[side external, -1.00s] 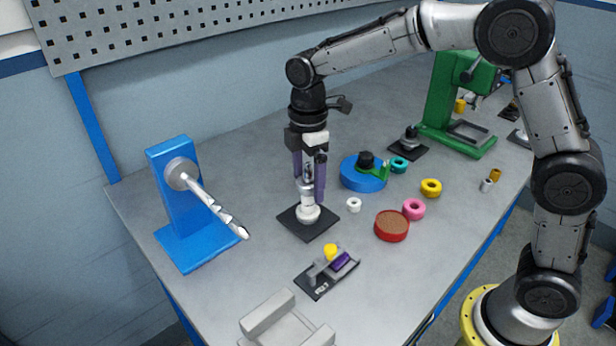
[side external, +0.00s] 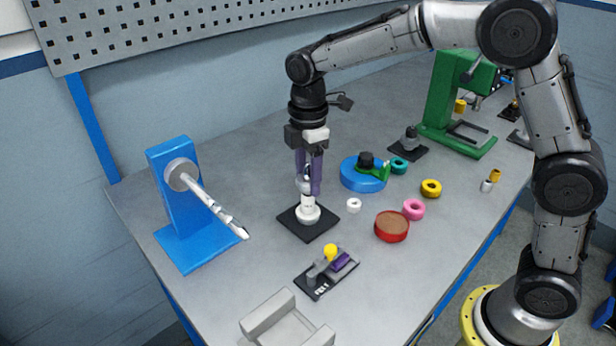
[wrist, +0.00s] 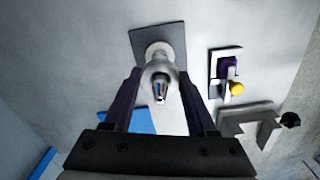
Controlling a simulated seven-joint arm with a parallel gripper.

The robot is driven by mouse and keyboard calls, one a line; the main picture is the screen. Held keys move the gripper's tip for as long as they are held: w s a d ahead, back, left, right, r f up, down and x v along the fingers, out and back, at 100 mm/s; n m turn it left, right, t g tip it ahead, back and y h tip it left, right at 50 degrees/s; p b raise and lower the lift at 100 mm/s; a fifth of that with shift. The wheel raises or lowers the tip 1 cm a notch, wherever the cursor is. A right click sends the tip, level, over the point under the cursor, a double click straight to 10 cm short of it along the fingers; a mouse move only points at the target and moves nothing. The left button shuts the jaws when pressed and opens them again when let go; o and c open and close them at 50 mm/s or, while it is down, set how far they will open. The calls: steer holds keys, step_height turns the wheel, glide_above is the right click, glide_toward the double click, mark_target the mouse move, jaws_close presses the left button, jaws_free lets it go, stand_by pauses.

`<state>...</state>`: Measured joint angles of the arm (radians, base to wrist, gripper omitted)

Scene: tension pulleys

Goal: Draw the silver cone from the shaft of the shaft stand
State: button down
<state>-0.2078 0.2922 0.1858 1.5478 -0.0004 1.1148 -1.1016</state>
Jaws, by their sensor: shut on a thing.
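The shaft stand has a square black base (side external: 322,229) and a white lower part (side external: 308,213) on the bench, left of the white ring. Its base (wrist: 175,35) also shows at the top of the wrist view. The silver cone (wrist: 160,76) sits at the stand's shaft, between my purple fingers in the wrist view. In the side view it is mostly hidden by them. My gripper (side external: 309,190) points down over the stand and is shut on the silver cone. The cone is still in line above the base; I cannot tell whether it has shifted along the shaft.
A blue stand with a drill bit (side external: 205,200) is at left. A small black fixture with a yellow knob (side external: 330,252) and a grey block (side external: 282,322) are in front. A white ring (side external: 354,205), red disc (side external: 391,226) and blue disc (side external: 361,178) stand to the right.

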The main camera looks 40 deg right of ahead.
steer(key=shift+r, duration=1.5)
stand_by(0.8)
steer(key=shift+r, duration=1.7)
steer(key=shift+r, duration=0.95)
steer(key=shift+r, duration=2)
